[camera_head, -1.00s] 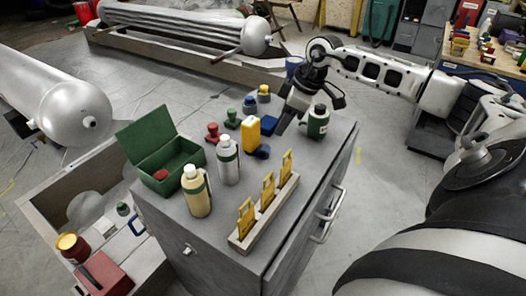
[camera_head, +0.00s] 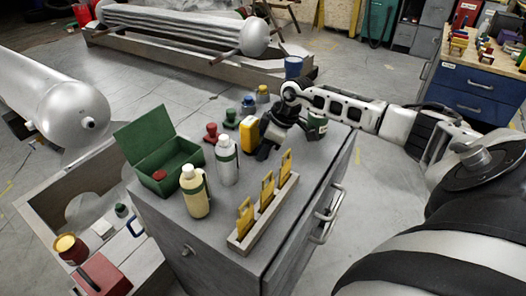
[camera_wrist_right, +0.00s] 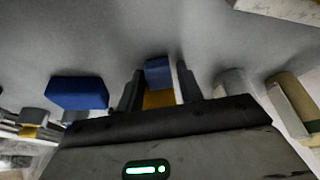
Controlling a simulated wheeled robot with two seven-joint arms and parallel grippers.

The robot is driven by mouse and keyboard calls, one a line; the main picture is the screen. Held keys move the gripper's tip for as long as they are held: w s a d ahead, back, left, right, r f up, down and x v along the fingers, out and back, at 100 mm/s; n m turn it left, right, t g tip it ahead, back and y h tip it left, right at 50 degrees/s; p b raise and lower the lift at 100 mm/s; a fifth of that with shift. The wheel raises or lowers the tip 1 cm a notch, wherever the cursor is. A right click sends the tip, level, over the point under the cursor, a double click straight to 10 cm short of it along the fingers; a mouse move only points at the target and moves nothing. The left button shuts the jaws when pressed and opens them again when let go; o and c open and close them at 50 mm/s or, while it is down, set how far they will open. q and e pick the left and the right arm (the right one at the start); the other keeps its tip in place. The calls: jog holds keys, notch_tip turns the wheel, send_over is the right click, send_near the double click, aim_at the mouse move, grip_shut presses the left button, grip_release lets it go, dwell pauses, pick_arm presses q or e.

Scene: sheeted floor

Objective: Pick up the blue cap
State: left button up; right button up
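A dark-blue piece (camera_wrist_right: 158,72) shows together with a yellow piece (camera_wrist_right: 158,98) between the fingers of my right gripper (camera_wrist_right: 160,85) in the right wrist view. Contact with the fingers is not clear; the fingers look apart. In the head view my right gripper (camera_head: 265,146) is low over the grey cabinet top, beside the yellow block (camera_head: 249,133), and hides most of the blue piece there. A second blue block (camera_wrist_right: 78,93) lies outside the fingers, at left in the wrist view. I cannot tell for certain which blue part is the cap. My left gripper is not in view.
The cabinet top (camera_head: 215,232) also holds a silver bottle (camera_head: 227,165), a cream bottle (camera_head: 195,195), a wooden rack (camera_head: 238,243) with yellow pieces and an open green box (camera_head: 178,178). Red (camera_head: 211,134) and green (camera_head: 231,117) stamp-like pieces stand behind. A green-and-white container (camera_head: 318,127) is partly behind my arm.

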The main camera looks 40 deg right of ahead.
grip_shut()
jog(key=shift+r, duration=0.1)
